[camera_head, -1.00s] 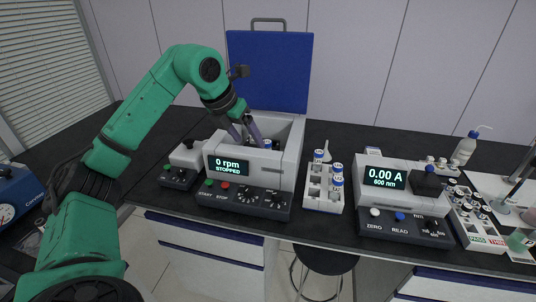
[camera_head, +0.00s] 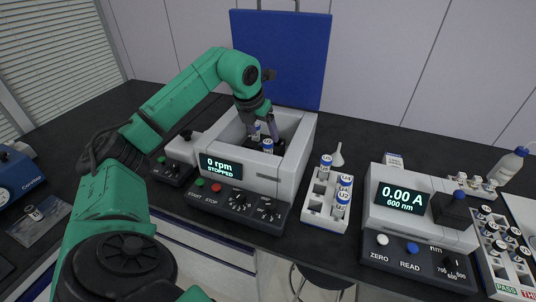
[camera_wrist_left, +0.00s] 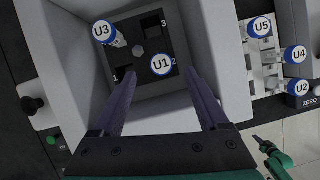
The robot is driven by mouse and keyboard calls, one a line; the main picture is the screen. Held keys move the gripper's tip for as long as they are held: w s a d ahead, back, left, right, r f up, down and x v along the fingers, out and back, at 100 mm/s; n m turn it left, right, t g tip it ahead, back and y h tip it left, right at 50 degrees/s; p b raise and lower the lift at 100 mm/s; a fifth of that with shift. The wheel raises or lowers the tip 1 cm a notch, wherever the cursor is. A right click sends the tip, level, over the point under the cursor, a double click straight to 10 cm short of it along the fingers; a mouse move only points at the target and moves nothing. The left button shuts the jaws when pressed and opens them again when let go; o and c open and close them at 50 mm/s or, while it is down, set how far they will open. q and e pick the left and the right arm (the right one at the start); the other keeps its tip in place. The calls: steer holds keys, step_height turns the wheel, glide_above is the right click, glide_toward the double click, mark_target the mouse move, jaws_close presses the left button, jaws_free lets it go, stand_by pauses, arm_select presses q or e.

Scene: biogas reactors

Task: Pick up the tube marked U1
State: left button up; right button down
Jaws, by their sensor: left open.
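The tube marked U1 (camera_wrist_left: 161,65) has a blue-rimmed white cap and stands in slot 2 of the dark rotor (camera_wrist_left: 140,78) inside the open centrifuge. It also shows in the head view (camera_head: 267,146). My left gripper (camera_head: 262,122) is over the centrifuge bowl, open and empty. In the left wrist view its two dark fingers point into the bowl, with the U1 cap between and slightly beyond the tips. The tube marked U3 (camera_wrist_left: 104,31) stands to the back left in the rotor. U1's body is mostly hidden under its cap in the wrist view.
The centrifuge (camera_head: 286,184) has raised walls around the bowl and an upright blue lid (camera_head: 280,58) behind. To its right a white rack (camera_head: 324,216) holds U5, U4 and U2. A photometer (camera_head: 425,215) stands further right. Bare black bench lies behind.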

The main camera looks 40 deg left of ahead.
mark_target(268, 141)
arm_select(q)
steer(key=p+x, duration=0.2)
steer(key=x, duration=0.3)
steer(key=shift+w+d+f, duration=0.1)
steer(key=shift+w+f, duration=0.05)
steer(key=shift+f, duration=0.25)
steer(key=shift+c, duration=0.9)
steer(key=c, duration=1)
jaws_close()
arm_select(e)
steer(key=shift+w+r, duration=0.9)
steer(key=shift+r, duration=0.1)
arm_select(q)
step_height(268, 141, up, 20)
arm_select(e)
steer(key=shift+r, duration=0.35)
